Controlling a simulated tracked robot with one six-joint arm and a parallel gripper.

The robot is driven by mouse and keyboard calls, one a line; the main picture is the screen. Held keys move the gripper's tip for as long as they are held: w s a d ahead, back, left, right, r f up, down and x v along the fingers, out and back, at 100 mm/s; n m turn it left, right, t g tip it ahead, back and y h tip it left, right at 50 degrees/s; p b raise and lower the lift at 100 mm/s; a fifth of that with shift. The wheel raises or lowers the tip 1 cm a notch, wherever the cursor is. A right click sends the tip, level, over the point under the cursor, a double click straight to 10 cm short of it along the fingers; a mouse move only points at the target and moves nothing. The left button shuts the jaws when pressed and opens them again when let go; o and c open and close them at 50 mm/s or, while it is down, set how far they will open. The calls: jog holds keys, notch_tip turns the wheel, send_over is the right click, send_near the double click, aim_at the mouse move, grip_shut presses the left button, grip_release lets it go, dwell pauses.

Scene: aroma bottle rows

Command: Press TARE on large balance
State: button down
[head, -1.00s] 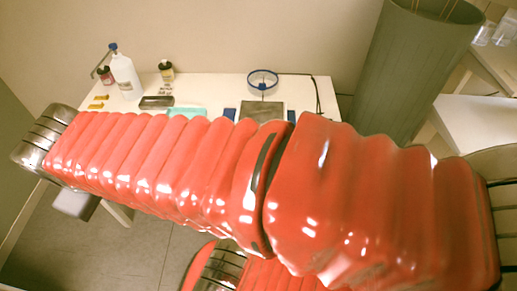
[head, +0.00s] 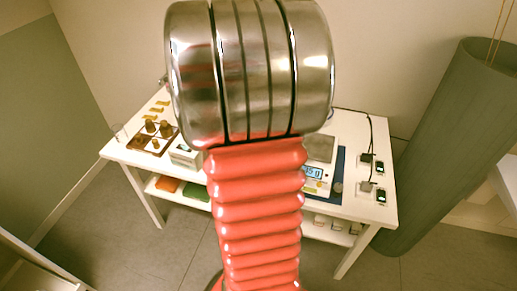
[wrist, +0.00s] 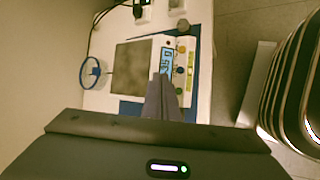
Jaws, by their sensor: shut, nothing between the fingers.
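The large balance (wrist: 163,43) is a white unit with a square grey pan (wrist: 131,68), a lit blue display (wrist: 167,62) and a column of small coloured buttons (wrist: 180,70) beside it. Button labels are too small to read. In the head view its pan (head: 320,148) and lit display (head: 312,173) show just right of my arm, which hides the rest. My gripper (wrist: 163,78) is shut and empty. In the wrist view its tips overlap the lower end of the display, close to the buttons; I cannot tell whether they touch. The head view hides the gripper.
A blue ring stand (wrist: 91,72) stands beyond the pan. A brown rack of bottles (head: 152,140) and a smaller white device (head: 185,155) are on the table's left part. Small dark devices (head: 380,167) and a cable lie at the right.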

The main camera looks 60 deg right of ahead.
jog(key=s+d+f+g, duration=0.1)
jog(key=s+d+f, duration=0.1)
jog(key=s+d, duration=0.1)
jog(key=shift+s+d+f, duration=0.3)
jog(key=shift+s, duration=0.45)
jog(key=shift+f, duration=4.4)
jog(key=shift+f, duration=0.1)
jog(key=shift+f, duration=0.25)
jog(key=shift+f, duration=0.4)
jog(key=shift+r, duration=0.8)
